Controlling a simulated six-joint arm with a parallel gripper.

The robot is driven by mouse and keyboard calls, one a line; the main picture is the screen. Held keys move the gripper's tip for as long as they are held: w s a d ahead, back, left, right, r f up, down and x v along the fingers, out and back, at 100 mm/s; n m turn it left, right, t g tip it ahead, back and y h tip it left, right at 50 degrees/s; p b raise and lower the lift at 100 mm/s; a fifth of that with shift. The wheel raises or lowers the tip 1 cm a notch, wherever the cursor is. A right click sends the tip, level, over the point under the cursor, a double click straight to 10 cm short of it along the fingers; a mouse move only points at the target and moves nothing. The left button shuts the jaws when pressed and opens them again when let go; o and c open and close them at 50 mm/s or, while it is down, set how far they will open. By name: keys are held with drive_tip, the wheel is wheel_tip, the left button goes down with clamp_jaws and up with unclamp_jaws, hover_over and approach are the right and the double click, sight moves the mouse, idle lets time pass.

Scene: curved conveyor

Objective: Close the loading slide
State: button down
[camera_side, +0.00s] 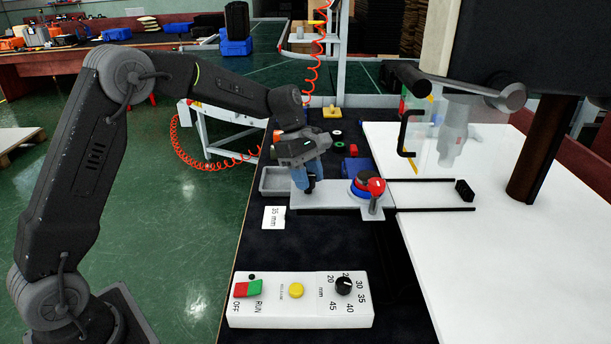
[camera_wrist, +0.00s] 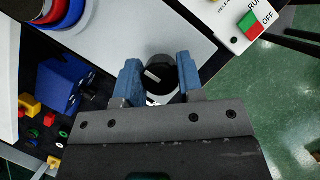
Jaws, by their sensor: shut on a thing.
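The loading slide (camera_side: 335,199) is a flat light-grey plate, drawn out to the left of its rails (camera_side: 425,194) beside the white machine table. A round stack of red and blue parts (camera_side: 367,188) sits toward its right end. My gripper (camera_side: 308,184) points down over the slide's left end. In the wrist view its blue fingers (camera_wrist: 160,82) stand on both sides of a dark grey round knob (camera_wrist: 158,62) and are shut on it. The slide plate (camera_wrist: 120,35) and the stack (camera_wrist: 50,12) also show there. In the side view the fingers hide most of the knob.
A control box (camera_side: 300,317) with buttons and a dial stands in front. A "35 mm" card (camera_side: 273,217) and grey tray (camera_side: 272,181) lie left of the slide. Behind are a blue block (camera_side: 357,169) and small coloured parts. A clear guard with a black handle (camera_side: 406,133) stands right.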

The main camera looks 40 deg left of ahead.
sight(366, 176)
drive_tip(key=w+d, duration=0.9)
drive_tip(key=shift+w, duration=0.1)
drive_tip(key=c, duration=0.7)
unclamp_jaws()
drive_tip(key=shift+c, duration=0.2)
drive_tip(key=v, duration=1.3)
drive_tip(key=shift+a+r, duration=0.15)
drive_tip(key=shift+r, duration=0.2)
drive_tip(key=shift+c, duration=0.2)
